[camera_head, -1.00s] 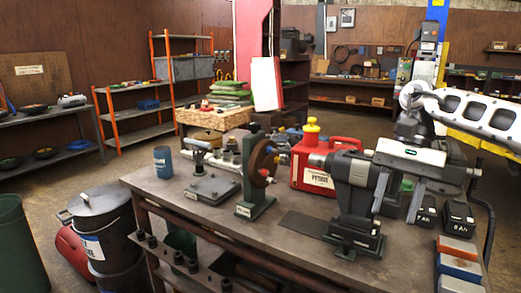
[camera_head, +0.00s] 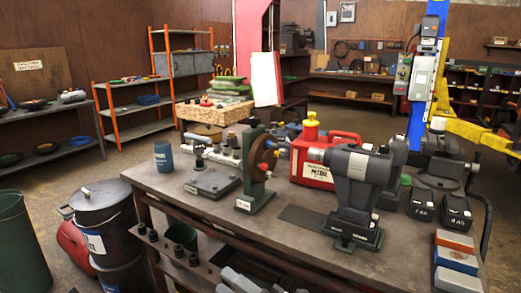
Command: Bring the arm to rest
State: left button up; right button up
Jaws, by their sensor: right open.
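My right gripper (camera_head: 236,279) shows only in part, as grey pieces at the bottom edge of the head view, in front of the workbench (camera_head: 290,241). Its jaws are open, and I see nothing held between them. The rest of my right arm is out of the picture. My left gripper is not in view.
On the bench stand a grey machine (camera_head: 358,190), a red can (camera_head: 312,165), a green stand with a disc (camera_head: 258,170) and black battery blocks (camera_head: 455,213). Coloured boxes (camera_head: 456,260) lie at the right edge. A lidded bin (camera_head: 102,220) stands left of the bench.

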jog(key=s+d+f+m+h, duration=0.7)
jog(key=d+f+m, duration=0.3)
jog(key=f+m, duration=0.2)
jog(key=s+d+f+m+h, duration=0.8)
jog(key=d+f+m+h, duration=0.1)
jog(key=m, duration=0.7)
notch_tip(320, 180, down, 3)
jog(key=shift+d+r+g, duration=0.15)
jog(key=shift+d+g, duration=0.15)
jog(key=shift+d, duration=0.45)
